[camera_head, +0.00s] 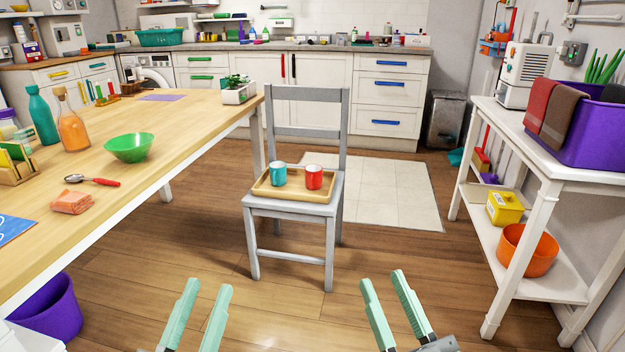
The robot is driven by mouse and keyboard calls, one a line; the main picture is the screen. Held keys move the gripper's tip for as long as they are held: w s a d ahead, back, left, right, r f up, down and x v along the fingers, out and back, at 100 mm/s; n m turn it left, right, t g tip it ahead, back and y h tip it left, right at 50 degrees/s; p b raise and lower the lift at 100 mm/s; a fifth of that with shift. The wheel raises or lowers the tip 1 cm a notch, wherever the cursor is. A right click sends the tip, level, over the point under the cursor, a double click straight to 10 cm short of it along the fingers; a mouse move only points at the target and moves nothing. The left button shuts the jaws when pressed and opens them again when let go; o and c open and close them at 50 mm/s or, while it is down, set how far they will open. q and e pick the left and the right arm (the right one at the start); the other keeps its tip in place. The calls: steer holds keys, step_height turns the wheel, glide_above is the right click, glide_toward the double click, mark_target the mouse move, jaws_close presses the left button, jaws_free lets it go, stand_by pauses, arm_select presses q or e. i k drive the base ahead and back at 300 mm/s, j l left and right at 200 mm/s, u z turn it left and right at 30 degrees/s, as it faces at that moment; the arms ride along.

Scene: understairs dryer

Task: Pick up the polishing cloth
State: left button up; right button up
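A folded orange-pink cloth (71,201) lies on the wooden table (185,115) at the left, near its front edge. A red cloth (537,104) and a brown cloth (563,113) hang over the front of a purple bin (603,137) on the white side table at the right. I cannot tell from looks alone which is the polishing cloth. My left gripper (207,290) is open and empty over the floor, right of the table. My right gripper (384,281) is open and empty over the floor, in front of the chair and to its right.
A grey chair (306,210) holding a tray with two mugs stands ahead. A spoon with a red handle (100,181), a green bowl (130,148) and bottles stand near the folded cloth. A purple bucket (50,305) sits below the table. Floor right of the chair is clear.

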mark_target(73, 202)
steer(key=u, duration=1.3)
